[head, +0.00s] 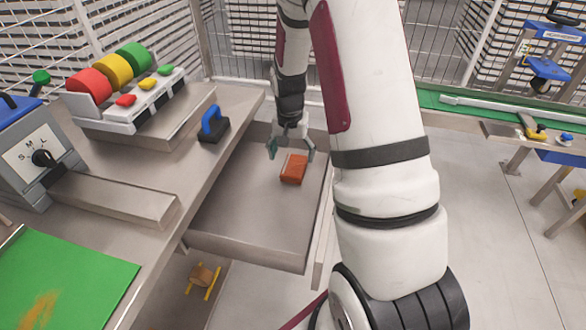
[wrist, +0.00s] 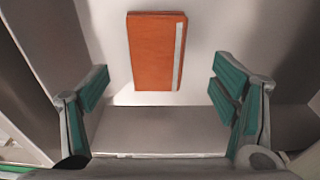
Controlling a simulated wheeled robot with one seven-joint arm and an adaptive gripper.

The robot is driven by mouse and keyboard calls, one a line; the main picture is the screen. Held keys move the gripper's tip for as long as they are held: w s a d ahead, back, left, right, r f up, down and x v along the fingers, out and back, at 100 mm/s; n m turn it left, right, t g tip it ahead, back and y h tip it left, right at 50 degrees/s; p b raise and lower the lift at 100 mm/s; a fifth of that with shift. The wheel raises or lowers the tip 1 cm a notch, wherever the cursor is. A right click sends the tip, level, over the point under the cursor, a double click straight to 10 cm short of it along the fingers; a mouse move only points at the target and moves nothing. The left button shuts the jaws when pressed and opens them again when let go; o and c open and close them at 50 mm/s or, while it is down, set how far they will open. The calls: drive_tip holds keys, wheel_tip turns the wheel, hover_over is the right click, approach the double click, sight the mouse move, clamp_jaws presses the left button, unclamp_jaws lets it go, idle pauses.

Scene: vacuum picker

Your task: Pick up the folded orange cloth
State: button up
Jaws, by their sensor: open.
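The folded orange cloth (head: 294,169) lies flat in an open drawer (head: 250,237), towards the drawer's right side. In the wrist view the cloth (wrist: 153,50) is a rectangle with a pale stripe near its right edge. My gripper (head: 291,150) is open and empty, above the drawer at the cloth. In the wrist view my gripper's (wrist: 160,92) two green-padded fingers stand wide apart, with the cloth ahead of and between them in the picture. The cloth looks apart from both fingers.
The drawer walls stand close around my gripper. On the bench at the left are a blue-handled block (head: 213,124), a rack with coloured rolls (head: 115,72), a dial box (head: 35,150) and a green mat (head: 60,280). A green-topped table (head: 440,100) stands at the right.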

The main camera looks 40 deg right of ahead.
sight(294, 165)
drive_tip(key=shift+w+d+f, duration=0.1)
drive_tip(key=shift+d+f, duration=0.15)
drive_tip(key=shift+f, duration=1.1)
drive_tip(key=shift+w+d+f, duration=0.1)
drive_tip(key=shift+d+f, duration=0.1)
drive_tip(key=shift+f, duration=1.15)
drive_tip(key=shift+c, duration=0.6)
drive_tip(key=c, duration=1)
